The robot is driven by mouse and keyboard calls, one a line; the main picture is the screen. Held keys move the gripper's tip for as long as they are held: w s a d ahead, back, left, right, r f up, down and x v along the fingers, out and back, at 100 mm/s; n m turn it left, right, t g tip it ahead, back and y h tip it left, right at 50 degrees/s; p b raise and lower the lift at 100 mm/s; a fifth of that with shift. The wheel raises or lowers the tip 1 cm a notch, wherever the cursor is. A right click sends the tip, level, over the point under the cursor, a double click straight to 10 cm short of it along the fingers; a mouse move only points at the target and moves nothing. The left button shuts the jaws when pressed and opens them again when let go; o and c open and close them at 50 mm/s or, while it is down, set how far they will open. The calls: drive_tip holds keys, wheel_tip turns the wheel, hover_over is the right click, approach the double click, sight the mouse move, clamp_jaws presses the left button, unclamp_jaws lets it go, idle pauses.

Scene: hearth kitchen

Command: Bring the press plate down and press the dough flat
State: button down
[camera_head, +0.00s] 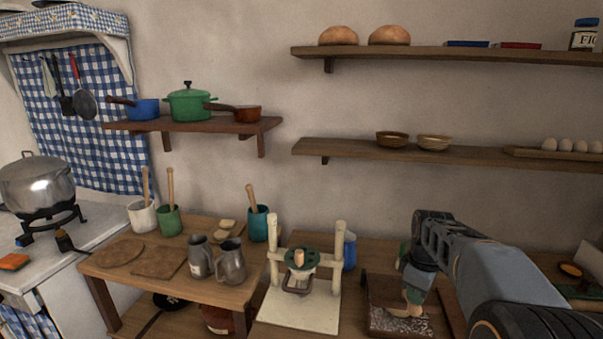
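The press stands on the middle table, with a cream base board (300,313) and two upright cream posts. Its round green press plate (312,257), with a wooden knob on top, sits between the posts, above the base. A brown loop-shaped part shows just below the plate. I cannot make out the dough; the space under the plate is partly hidden. My gripper (414,293) is to the right of the press, apart from it, pointing down over a dark brown tray (378,322). The fingers are small and partly hidden by my arm, so their opening is unclear.
Two metal jugs (231,262) stand left of the press, on a side table with flat brown boards (160,262). A teal cup with a wooden tool (259,224) is behind them. A blue cup (349,252) stands behind the right post. Shelves hang above.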

sight(416, 307)
drive_tip(key=shift+s+a+f+b, duration=0.1)
drive_tip(key=shift+s+f+b, duration=0.35)
drive_tip(key=shift+f, duration=0.2)
drive_tip(key=shift+s+a+f+b, duration=0.1)
drive_tip(key=shift+s+f+b, duration=0.2)
drive_tip(key=shift+f+b, duration=0.3)
idle(1.5)
drive_tip(key=shift+s+a+f+b, duration=0.1)
drive_tip(key=shift+s+f+b, duration=0.2)
drive_tip(key=shift+f+b, duration=0.4)
drive_tip(key=shift+s+d+f+b, duration=0.1)
drive_tip(key=shift+s+f+b, duration=0.25)
drive_tip(key=shift+f, duration=0.55)
drive_tip(key=shift+s+a+f+b, duration=0.1)
drive_tip(key=shift+s+f+b, duration=0.15)
drive_tip(key=shift+f+b, duration=0.45)
idle(2.9)
